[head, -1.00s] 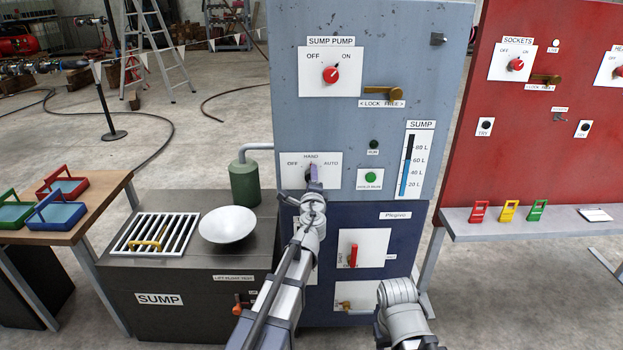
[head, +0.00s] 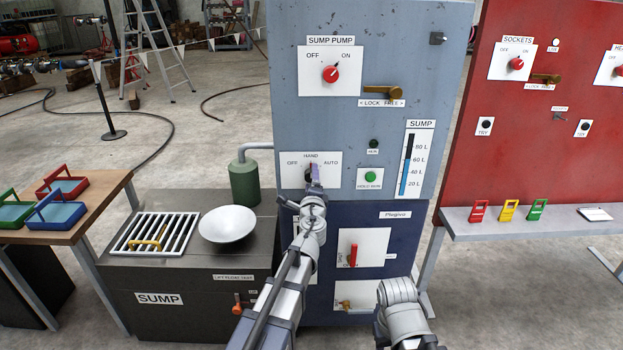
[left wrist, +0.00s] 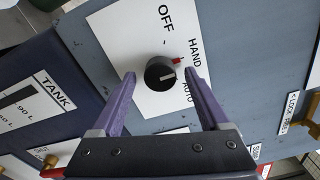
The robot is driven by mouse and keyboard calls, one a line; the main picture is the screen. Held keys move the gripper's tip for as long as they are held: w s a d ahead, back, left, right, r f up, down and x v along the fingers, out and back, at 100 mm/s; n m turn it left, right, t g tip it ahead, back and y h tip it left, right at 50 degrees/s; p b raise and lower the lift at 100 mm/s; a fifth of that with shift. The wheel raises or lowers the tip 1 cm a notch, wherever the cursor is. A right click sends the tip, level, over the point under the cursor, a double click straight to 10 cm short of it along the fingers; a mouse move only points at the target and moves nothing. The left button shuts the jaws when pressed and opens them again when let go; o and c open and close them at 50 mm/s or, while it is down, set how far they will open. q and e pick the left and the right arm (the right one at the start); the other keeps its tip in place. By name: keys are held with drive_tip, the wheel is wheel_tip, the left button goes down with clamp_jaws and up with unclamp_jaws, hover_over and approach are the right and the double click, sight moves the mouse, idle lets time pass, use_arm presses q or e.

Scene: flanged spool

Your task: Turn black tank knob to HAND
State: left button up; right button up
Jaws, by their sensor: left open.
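The black knob (left wrist: 160,73) sits on a white plate (left wrist: 130,38) marked OFF, HAND and AUTO. My left gripper (left wrist: 158,78) is open, with one purple finger on each side of the knob and visible gaps. In the head view, my left gripper (head: 314,174) is in front of the plate and partly hides the knob. My right gripper is not in view; only part of my right arm shows at the lower middle.
A green button (head: 370,177) is just right of the plate. A red knob (head: 330,74) and brass lever (head: 382,92) are higher up. A red handle (head: 352,254) is below on the dark blue panel. A white bowl (head: 229,224) stands at left.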

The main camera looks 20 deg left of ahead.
use_arm(q)
drive_tip(key=v, duration=0.6)
drive_tip(key=s+d+f+n+g, duration=0.3)
drive_tip(key=s+f+n+g, duration=0.35)
drive_tip(key=s+f, duration=0.25)
drive_tip(key=s+d+f+n+g, duration=0.4)
drive_tip(key=s+f+n+g, duration=0.25)
drive_tip(key=s+f, duration=0.3)
drive_tip(key=s+d+f+n+g+h, duration=0.1)
drive_tip(key=s+d+f+g+h, duration=0.3)
drive_tip(key=s+d, duration=0.55)
wheel_tip(320, 180, up, 13)
drive_tip(key=s+a+p, duration=0.1)
drive_tip(key=a+p, duration=0.1)
drive_tip(key=p, duration=1)
drive_tip(key=shift+g, duration=0.3)
